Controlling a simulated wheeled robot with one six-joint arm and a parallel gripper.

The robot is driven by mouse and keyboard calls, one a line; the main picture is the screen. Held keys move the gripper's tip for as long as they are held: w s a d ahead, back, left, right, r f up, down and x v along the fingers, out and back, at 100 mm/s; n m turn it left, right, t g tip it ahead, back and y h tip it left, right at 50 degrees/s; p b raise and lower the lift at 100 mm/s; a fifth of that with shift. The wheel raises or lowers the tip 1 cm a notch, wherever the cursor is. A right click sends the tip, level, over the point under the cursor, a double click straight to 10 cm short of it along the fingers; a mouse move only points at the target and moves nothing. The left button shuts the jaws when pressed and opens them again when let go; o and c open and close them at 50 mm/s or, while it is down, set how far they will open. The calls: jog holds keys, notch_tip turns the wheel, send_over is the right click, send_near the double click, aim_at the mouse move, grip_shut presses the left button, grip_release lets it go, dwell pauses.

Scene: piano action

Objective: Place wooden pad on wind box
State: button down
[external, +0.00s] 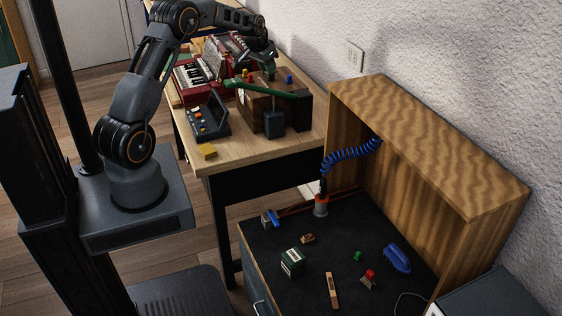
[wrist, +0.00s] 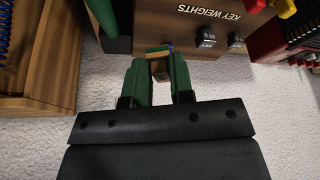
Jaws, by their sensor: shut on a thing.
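In the external view my gripper (external: 270,50) is over the far part of the wooden table, behind a brown wooden box (external: 255,104). A brown box lettered KEY WEIGHTS (wrist: 190,28) is just beyond the pad in the wrist view. I cannot tell whether the pad touches it. No box is marked as the wind box, so I cannot tell which it is.
A green bar (external: 270,89) and coloured knobs top the brown box. The lower dark bench (external: 330,240) holds several small parts. A wall stands close at right.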

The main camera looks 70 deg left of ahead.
aim_at(276, 88)
jog(key=shift+w+a+f+p, duration=0.15)
jog(key=shift+w+a+f, duration=0.1)
jog(key=shift+w+f, duration=0.3)
jog(key=shift+w+a+f+p, duration=0.2)
jog(key=shift+w+a+f, duration=0.1)
jog(key=shift+f, duration=0.3)
jog(key=shift+w+a+f+p, duration=0.15)
jog(key=shift+w+a+f, duration=0.1)
jog(key=shift+w+f, duration=0.3)
jog(key=shift+f+p, duration=0.3)
jog(key=shift+f, duration=1.45)
jog(key=shift+f, duration=0.15)
jog(key=c, duration=1)
grip_release()
